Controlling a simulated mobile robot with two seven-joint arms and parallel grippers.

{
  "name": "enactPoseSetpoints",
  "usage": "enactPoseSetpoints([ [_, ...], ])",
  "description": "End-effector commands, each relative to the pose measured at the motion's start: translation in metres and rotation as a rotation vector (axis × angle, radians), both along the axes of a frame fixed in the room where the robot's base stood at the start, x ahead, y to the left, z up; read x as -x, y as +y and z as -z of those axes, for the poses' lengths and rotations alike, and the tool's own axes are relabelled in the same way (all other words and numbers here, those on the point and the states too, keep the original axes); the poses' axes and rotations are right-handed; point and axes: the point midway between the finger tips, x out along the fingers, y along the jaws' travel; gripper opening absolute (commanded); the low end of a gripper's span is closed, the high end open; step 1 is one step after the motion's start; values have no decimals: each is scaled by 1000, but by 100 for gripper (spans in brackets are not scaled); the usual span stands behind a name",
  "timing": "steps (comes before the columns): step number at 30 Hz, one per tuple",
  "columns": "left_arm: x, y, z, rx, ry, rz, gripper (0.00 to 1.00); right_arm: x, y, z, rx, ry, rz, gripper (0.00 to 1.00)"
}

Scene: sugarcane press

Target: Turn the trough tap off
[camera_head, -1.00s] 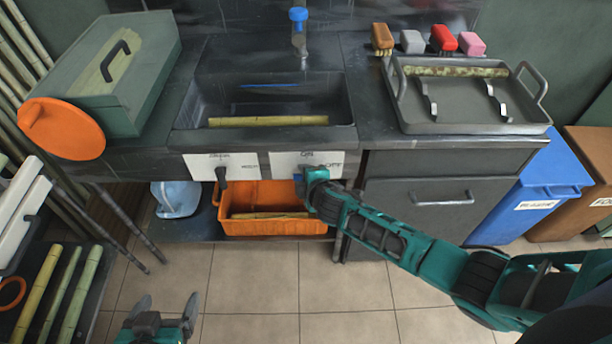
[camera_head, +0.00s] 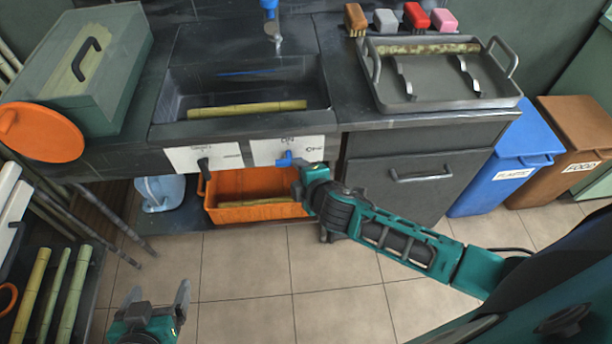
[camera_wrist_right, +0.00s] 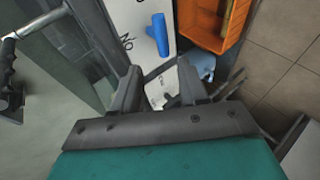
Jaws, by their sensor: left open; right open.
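The blue tap handle (camera_head: 285,158) sits on the white panel (camera_head: 262,152) on the trough's front. The panel has "ON" above the handle and "OFF" to its right. The handle also shows in the right wrist view (camera_wrist_right: 160,36), its bar lying roughly sideways across the panel. My right gripper (camera_head: 298,176) is open just in front of and below the handle, apart from it; its fingers show in the wrist view (camera_wrist_right: 160,92) with nothing between them. The blue-topped spout (camera_head: 271,22) stands behind the trough (camera_head: 240,82). My left gripper (camera_head: 157,300) is open and empty, low at left.
A second white panel (camera_head: 225,158) with a dark lever (camera_head: 204,164) is to the left. An orange crate (camera_head: 262,211) stands below the trough. A drawer handle (camera_head: 425,175) is to the right. Floor in front is clear.

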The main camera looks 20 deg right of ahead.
Motion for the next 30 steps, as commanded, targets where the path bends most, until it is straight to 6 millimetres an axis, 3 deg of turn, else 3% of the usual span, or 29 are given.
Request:
enactPoseSetpoints([
  [9,0,0,0,0,0,0,87,25,-2,-16,0,1,1,43],
  [26,0,0,1,-1,1,-1,87,26,-2,-17,0,0,1,43],
  [30,0,0,1,-1,1,-1,87,38,4,-11,-87,29,30,43],
])
